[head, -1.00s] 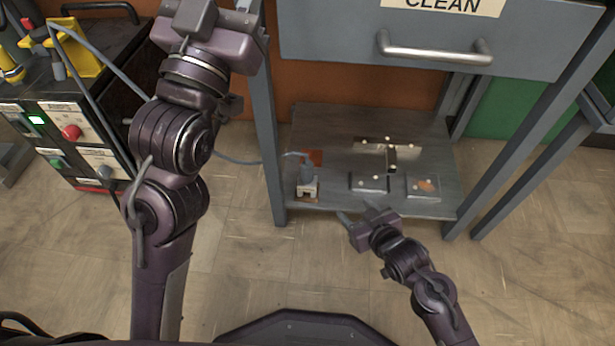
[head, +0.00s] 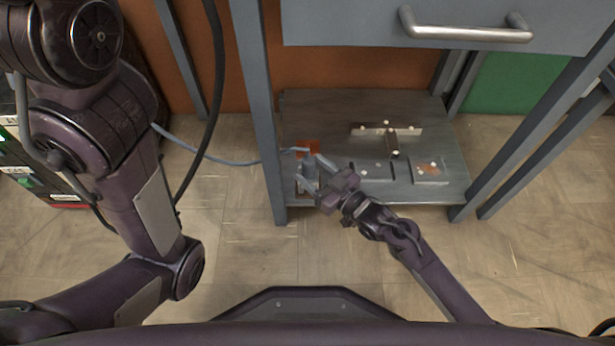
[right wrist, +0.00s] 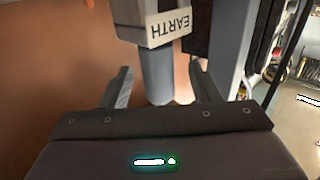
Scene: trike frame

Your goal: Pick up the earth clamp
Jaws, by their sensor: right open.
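The grey earth clamp (head: 309,160) stands at the left end of the low shelf with its grey cable running off to the left. In the right wrist view its cylindrical grey part (right wrist: 158,78) lies between the fingertips, below a white EARTH label (right wrist: 180,29) that reads upside down. My right gripper (head: 312,178) is at the clamp, with its fingers open on either side of it; in the right wrist view (right wrist: 160,84) a gap shows at each side. My gripper hides part of the clamp's lower end. My left gripper is out of view; only its arm shows.
The low grey shelf (head: 350,100) also bears a T-shaped metal piece (head: 392,132) and small plates (head: 430,171) to the right. A table leg (head: 258,110) stands close left of the clamp. A drawer with a handle (head: 465,30) hangs above. The floor in front is clear.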

